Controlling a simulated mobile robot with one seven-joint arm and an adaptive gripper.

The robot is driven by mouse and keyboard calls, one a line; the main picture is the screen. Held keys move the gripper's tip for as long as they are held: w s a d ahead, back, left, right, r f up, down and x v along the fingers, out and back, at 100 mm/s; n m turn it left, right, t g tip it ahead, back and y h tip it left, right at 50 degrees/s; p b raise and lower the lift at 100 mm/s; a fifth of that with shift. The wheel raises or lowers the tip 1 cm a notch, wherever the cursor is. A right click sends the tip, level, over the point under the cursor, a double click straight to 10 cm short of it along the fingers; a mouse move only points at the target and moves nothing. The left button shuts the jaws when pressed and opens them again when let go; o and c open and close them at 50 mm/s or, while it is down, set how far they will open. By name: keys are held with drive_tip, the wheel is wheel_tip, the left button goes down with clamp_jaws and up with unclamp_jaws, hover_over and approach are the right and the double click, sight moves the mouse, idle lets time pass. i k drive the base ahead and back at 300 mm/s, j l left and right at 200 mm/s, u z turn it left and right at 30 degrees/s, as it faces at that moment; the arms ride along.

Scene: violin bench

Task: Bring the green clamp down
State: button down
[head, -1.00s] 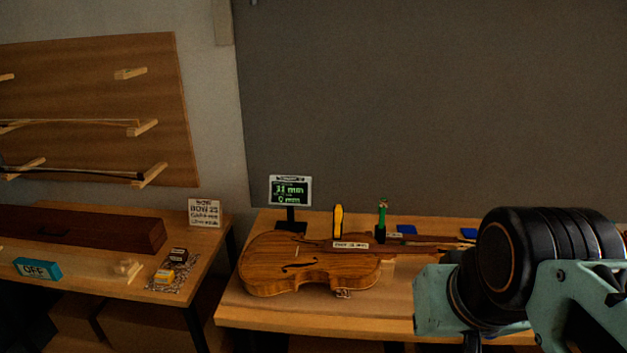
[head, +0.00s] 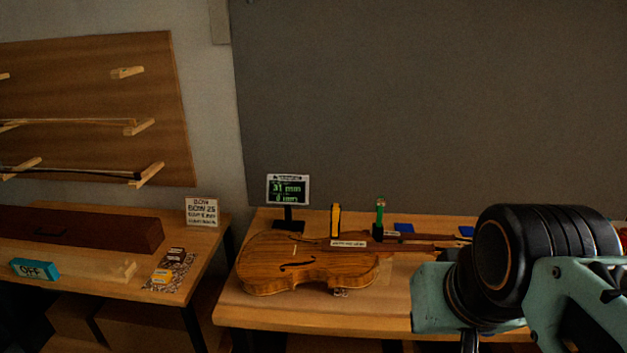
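The green clamp (head: 380,214) stands upright with a black lower part, behind the violin (head: 300,265) on the right bench. A yellow clamp-like tool (head: 336,219) stands upright to its left, also behind the violin. Whether either one touches the violin is too small to tell. Part of my arm fills the lower right, in front of the violin's neck end. My gripper's fingers do not show.
A small display (head: 288,190) with green figures stands at the bench's back left. Blue pads (head: 404,228) lie right of the green clamp. A left table (head: 207,244) holds a long brown case (head: 80,232), a teal OFF block (head: 36,269) and a sign (head: 202,212).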

sight(381, 202)
drive_tip(key=i+l+z, duration=0.5)
drive_tip(key=i+l, duration=0.25)
drive_tip(key=k+l+u, duration=0.1)
drive_tip(key=l, duration=0.15)
drive_tip(key=i+j+z, duration=0.1)
drive_tip(key=i+j, duration=0.05)
drive_tip(key=j, duration=0.1)
